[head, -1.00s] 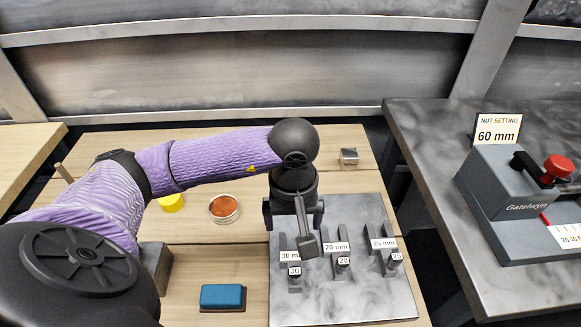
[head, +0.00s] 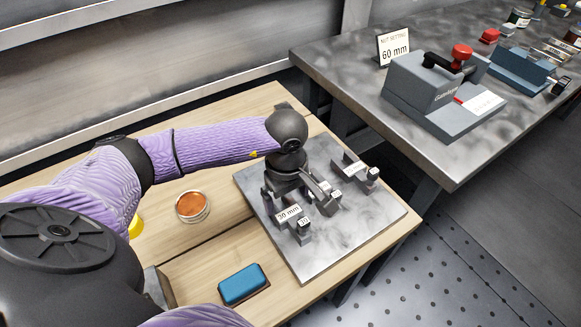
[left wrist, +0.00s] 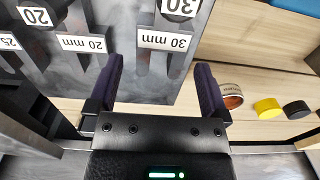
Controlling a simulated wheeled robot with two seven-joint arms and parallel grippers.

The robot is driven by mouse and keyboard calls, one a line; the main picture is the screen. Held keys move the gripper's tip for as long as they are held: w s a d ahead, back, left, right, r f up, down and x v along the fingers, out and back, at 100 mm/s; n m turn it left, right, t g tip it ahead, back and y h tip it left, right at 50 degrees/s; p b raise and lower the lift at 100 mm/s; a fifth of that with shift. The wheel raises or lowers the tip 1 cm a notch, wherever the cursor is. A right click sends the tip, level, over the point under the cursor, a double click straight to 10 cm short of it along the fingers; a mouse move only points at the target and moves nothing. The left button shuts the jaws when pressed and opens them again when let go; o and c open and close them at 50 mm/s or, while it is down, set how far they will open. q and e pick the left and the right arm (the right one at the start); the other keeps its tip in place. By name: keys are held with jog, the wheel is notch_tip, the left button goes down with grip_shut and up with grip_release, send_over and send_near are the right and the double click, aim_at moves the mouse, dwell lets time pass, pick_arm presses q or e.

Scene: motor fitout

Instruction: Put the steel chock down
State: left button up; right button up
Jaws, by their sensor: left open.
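My left gripper (head: 288,194) is open over the back left part of the grey marbled board (head: 319,262), just behind the stand labelled 30 mm (head: 302,229). In the left wrist view the open fingers (left wrist: 160,76) are apart with nothing held between them, and the 30 mm label (left wrist: 164,40) shows beyond them. The stands labelled 20 mm (left wrist: 83,43) and 25 mm (head: 357,170) are beside it on the board. I cannot pick out the steel chock for certain. My right gripper is not in view.
A round tin with orange-brown contents (head: 192,207) and a blue block (head: 243,284) lie on the wooden table. A yellow pot (left wrist: 268,108) and a black one (left wrist: 296,110) are nearby. A grey bench carries the Gatelwyn device (head: 440,97) and a 60 mm sign (head: 394,47).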

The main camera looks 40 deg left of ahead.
aim_at(286, 209)
pick_arm(q)
notch_tip(286, 209, down, 5)
jog(key=shift+s+r+b, duration=0.15)
jog(key=shift+b, duration=0.4)
jog(key=shift+r, duration=0.1)
grip_shut()
